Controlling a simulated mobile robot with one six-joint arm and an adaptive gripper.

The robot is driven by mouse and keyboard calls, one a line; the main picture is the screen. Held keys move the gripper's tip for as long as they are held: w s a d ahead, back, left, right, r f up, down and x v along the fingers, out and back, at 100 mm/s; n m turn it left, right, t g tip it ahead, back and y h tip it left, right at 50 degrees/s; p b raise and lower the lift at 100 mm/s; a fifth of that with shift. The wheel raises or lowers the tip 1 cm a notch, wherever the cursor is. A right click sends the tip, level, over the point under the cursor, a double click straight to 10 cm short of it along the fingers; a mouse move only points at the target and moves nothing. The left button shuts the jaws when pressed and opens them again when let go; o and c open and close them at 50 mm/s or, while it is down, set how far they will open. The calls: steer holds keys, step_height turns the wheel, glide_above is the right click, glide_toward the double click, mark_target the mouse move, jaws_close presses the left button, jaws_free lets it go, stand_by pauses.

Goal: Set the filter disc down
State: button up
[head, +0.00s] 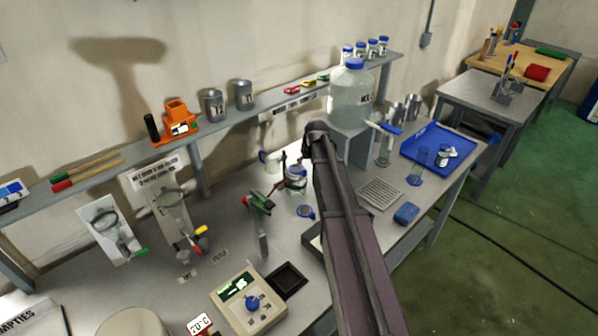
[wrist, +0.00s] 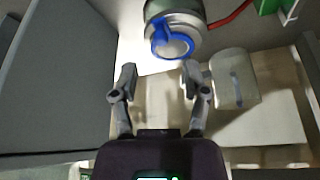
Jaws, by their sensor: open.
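I cannot tell for sure which thing is the filter disc. In the head view a small blue-rimmed round piece (head: 306,211) lies flat on the bench, in front of a glass jar (head: 296,180) with a blue ring at its top. In the wrist view a blue ring with a tab (wrist: 172,42) sits at the pale round end of the jar (wrist: 175,12). My gripper (wrist: 159,78) is open, with nothing visible between its fingers. The ring appears just beyond the fingertips, apart from them. In the head view my arm hides the gripper.
A pale mug (wrist: 235,80) is close to the right finger in the wrist view. A grey block (wrist: 55,75) fills the left. In the head view a large bottle (head: 351,95) stands on a raised stand, and a blue tray (head: 437,145) lies right.

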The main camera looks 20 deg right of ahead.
mark_target(305, 170)
steer(key=shift+w+f+b, duration=0.15)
steer(key=shift+f+b, duration=1.1)
steer(key=shift+f, duration=0.2)
steer(key=shift+b+x, duration=0.95)
steer(key=shift+x, duration=0.1)
steer(key=shift+a, duration=0.1)
jaws_close()
